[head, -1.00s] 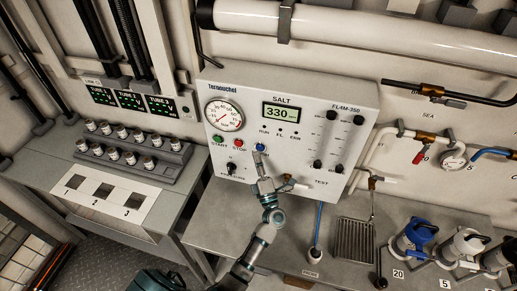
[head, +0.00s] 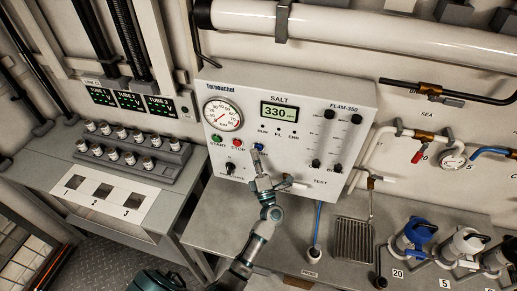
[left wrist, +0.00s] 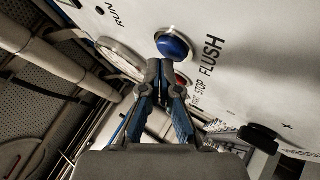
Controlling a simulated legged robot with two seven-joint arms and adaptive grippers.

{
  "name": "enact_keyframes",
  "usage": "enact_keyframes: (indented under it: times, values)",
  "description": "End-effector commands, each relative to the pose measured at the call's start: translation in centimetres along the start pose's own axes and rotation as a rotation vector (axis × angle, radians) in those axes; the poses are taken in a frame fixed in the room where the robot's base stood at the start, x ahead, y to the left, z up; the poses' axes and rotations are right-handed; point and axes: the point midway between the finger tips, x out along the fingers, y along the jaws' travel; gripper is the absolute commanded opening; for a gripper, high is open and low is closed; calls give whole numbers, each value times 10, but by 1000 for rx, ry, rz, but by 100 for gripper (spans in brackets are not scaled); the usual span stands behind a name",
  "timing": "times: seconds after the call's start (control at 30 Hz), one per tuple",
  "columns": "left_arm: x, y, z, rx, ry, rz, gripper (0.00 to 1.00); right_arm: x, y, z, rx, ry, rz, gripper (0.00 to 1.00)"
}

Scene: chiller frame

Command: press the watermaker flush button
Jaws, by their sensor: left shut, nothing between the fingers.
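The blue flush button (left wrist: 172,46) sits in a metal ring on the white panel, with FLUSH printed beside it. In the head view the blue button (head: 259,147) is partly covered by my left gripper (head: 256,153). In the left wrist view the left gripper (left wrist: 160,66) is shut and empty, its fingertips at the near edge of the button. I cannot tell whether they touch it. The watermaker panel (head: 290,92) shows SALT 330 on its display. My right gripper is not in view.
The red stop button (head: 238,143) and green start button (head: 217,139) sit left of the flush button. A dark knob (head: 231,168) is below them. A steel counter (head: 215,225) runs under the panel, with a drain grate (head: 354,240) and several jugs to the right.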

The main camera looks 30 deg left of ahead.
Motion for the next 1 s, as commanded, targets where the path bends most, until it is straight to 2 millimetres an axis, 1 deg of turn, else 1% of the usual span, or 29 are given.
enact_keyframes:
  times: [0.2, 0.37, 0.57, 0.8, 1.0]
  values:
    - [1, -1, -1, -1, 1, -1, 0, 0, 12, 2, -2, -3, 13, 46]
    - [3, -3, -2, -2, 2, -2, 0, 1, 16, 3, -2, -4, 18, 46]
    - [4, -4, 0, -1, 2, -1, 0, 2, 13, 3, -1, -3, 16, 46]
    - [6, -5, 2, -1, 2, -1, 0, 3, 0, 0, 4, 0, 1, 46]
    - [7, -5, 3, -1, 0, -1, 0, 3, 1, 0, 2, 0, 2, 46]
